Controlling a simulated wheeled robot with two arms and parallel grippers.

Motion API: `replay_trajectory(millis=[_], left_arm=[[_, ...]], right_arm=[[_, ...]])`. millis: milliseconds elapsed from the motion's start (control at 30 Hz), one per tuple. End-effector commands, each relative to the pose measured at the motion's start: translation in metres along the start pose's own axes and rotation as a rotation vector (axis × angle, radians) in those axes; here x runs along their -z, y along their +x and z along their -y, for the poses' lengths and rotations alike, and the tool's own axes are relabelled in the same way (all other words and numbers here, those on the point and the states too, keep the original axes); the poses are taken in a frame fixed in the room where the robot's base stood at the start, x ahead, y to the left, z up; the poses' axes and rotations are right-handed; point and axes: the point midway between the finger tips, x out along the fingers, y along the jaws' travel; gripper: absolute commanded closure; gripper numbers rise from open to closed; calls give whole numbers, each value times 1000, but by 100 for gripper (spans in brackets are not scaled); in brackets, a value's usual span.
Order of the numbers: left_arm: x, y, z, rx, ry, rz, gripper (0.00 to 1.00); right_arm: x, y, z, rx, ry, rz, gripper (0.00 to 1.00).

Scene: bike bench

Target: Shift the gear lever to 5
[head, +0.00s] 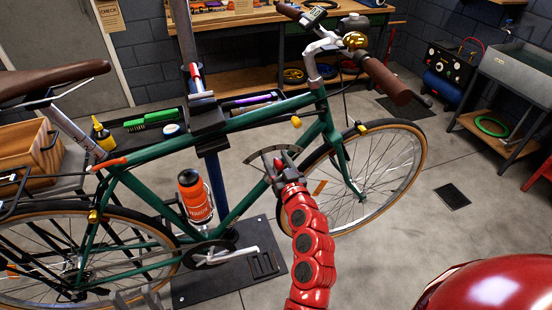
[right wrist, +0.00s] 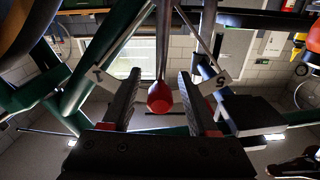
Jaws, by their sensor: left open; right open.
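In the right wrist view, the gear lever (right wrist: 160,97) has a thin grey shaft and a red knob. The knob lies between the two dark fingers of my right gripper (right wrist: 158,95), with gaps on both sides. A white tag marked 5 (right wrist: 221,82) is right of the lever. Another white tag (right wrist: 97,73), apparently marked 1, is on the left. In the head view, my right gripper (head: 273,162) is open by the green bike's down tube (head: 244,204); the lever is not clear there. Grey fingertips of my left gripper (head: 136,299) show at the bottom left edge, open and empty.
The bike frame is held by a stand clamp (head: 207,122). An orange bottle (head: 195,198) sits left of my right gripper. The front wheel (head: 385,175) is to its right. A wooden bench (head: 250,70) is behind, and open floor lies to the right.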

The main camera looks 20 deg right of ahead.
Motion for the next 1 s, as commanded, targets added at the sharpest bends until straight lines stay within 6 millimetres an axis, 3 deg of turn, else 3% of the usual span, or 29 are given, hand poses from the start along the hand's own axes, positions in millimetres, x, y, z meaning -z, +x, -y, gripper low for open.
replay_trajectory(millis=[167, 500, 1000], left_arm=[[0, 0, 0, 0, 0, 0, 50], [0, 0, 0, 0, 0, 0, 50], [0, 0, 0, 0, 0, 0, 50]], right_arm=[[0, 0, 0, 0, 0, -1, 40], [0, 0, 0, 0, 0, -1, 100], [0, 0, 0, 0, 0, -1, 100]])
